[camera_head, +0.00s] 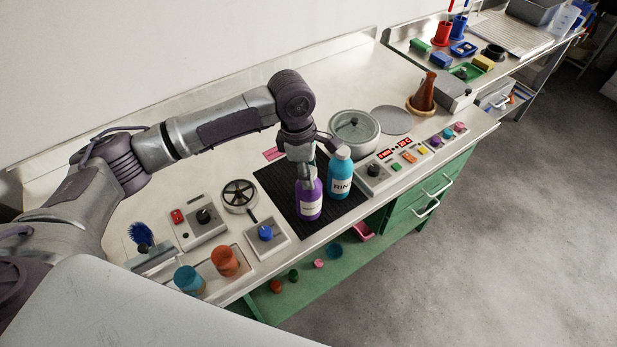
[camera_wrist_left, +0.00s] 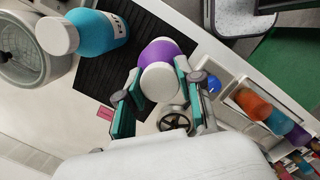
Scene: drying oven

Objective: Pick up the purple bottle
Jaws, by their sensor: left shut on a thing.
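The purple bottle (camera_head: 309,204) with a white label stands upright on a black ribbed mat (camera_head: 277,184). My left gripper (camera_head: 306,177) reaches down over its top from behind. In the left wrist view the purple bottle (camera_wrist_left: 160,58) shows its white cap between the two teal-padded fingers of my left gripper (camera_wrist_left: 150,92). The gripper is shut on the bottle near its neck. The bottle's cap is hidden by the gripper in the head view. My right gripper is in neither view.
A blue bottle (camera_head: 340,178) with a white cap stands just right of the purple one. A lidded round pot (camera_head: 354,131) and control boxes (camera_head: 374,178) stand further right. A switch box (camera_head: 202,220), a round fan-like dish (camera_head: 239,195) and blue and orange cups (camera_head: 225,261) are at left.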

